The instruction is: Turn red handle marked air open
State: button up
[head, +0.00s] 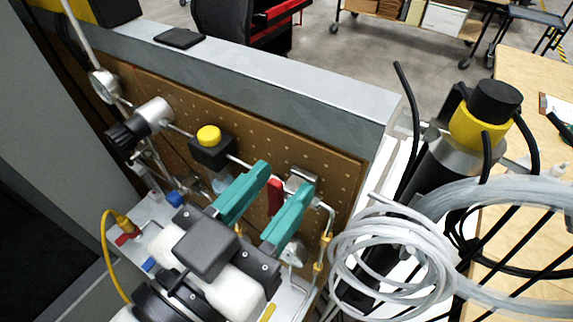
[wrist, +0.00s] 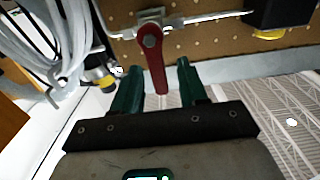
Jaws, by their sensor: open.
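The red handle (head: 276,197) is on a valve on the brown pegboard panel. In the wrist view the red handle (wrist: 155,62) hangs from its metal valve, roughly square to the thin pipe. No air marking can be read. My gripper (head: 284,178) is open, with teal fingers on either side of the handle in the head view. In the wrist view the free end of the handle shows between the two fingertips of my gripper (wrist: 158,72). I see gaps on both sides and cannot tell any contact.
A black block with a yellow knob (head: 209,134) and a gauge (head: 104,85) sit along the pipe to the left. Coiled clear tubing (head: 395,262) hangs at the right. A smaller red handle (head: 127,239) is low at left. A grey ledge (head: 270,75) tops the panel.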

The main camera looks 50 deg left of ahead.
jog(key=shift+x, duration=1.25)
jog(key=shift+c, duration=0.3)
grip_shut()
